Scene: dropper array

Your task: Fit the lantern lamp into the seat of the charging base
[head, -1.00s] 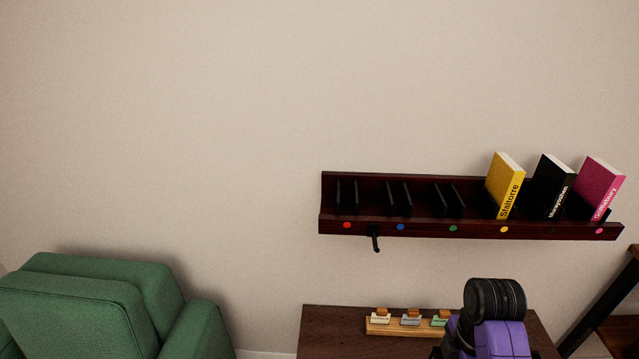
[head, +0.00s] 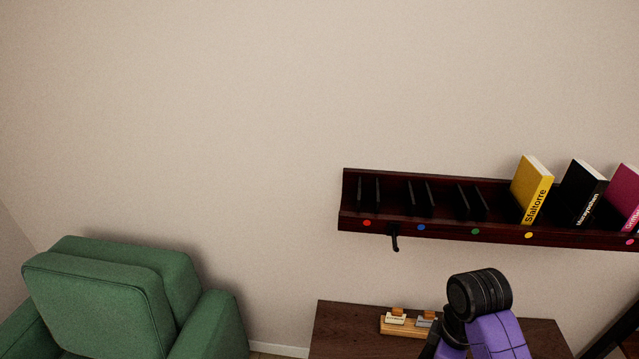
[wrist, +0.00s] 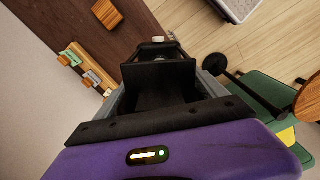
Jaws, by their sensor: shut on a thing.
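My gripper (wrist: 160,82) shows in the wrist view as dark jaws beyond my purple wrist. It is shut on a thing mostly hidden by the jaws. A pale knob (wrist: 157,39) and a dark frame show at its far end; this fits the lantern lamp, but I cannot make out its whole shape. In the head view my purple and black arm stands in front of the dark wooden table, and the gripper itself is hidden. I cannot make out the charging base in either view.
The dark table (head: 345,335) bears a wooden rack (head: 400,328) with small labelled pieces. Above it a wall shelf (head: 445,232) holds several tilted books and has a black hook (head: 395,240) below. A green armchair (head: 110,295) stands left. Floor (wrist: 200,42) shows beside the table.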

